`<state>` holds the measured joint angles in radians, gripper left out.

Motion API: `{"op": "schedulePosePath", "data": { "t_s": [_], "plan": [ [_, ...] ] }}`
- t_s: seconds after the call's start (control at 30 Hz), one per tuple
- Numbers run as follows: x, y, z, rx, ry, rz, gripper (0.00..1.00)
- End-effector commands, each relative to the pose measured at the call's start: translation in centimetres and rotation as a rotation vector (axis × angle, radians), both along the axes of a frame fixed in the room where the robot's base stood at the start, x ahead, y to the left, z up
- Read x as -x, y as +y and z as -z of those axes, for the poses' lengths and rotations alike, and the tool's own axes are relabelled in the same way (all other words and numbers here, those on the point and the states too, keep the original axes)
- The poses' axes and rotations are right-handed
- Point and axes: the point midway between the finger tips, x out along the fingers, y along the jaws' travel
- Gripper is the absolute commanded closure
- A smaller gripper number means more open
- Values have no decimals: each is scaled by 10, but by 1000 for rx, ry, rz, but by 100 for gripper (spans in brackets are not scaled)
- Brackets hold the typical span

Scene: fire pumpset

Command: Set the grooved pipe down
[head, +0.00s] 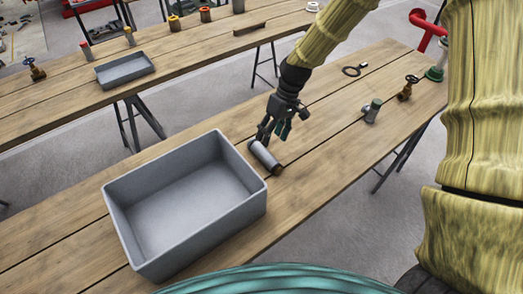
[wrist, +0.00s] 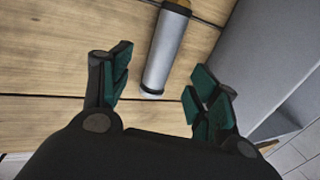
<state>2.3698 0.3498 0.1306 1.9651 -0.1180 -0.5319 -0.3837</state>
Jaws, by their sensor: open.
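The grooved pipe (head: 264,155) is a short grey cylinder with dark ends. It lies on its side on the wooden table, just right of the large grey bin. In the wrist view the pipe (wrist: 166,48) lies on the planks beyond the fingertips, with its near end between them in the picture. My gripper (head: 272,135) is just above the pipe in the head view, fingers pointing down. In the wrist view my gripper (wrist: 158,88) has its two green-padded fingers spread wide apart and holds nothing. The pipe's far end is cut off by the wrist view's top edge.
The large grey bin (head: 123,218) is open and empty; its wall (wrist: 235,60) is close on the wrist view's right. A second table holds a shallow tray (head: 125,80).

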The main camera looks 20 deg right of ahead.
Motion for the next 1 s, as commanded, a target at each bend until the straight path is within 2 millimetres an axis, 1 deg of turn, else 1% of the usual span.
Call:
{"op": "schedulePosePath", "data": {
  "t_s": [0.07,0.2,0.37,0.57,0.83,1.0],
  "plan": [
    [-1,2,9,0,3,1,39],
    [-13,6,26,0,14,0,39],
    [-20,9,36,2,24,-2,39],
    [-16,16,49,1,26,-3,39],
    [-14,25,77,1,26,-2,39],
    [-14,27,84,1,26,-2,39]
  ]
}}
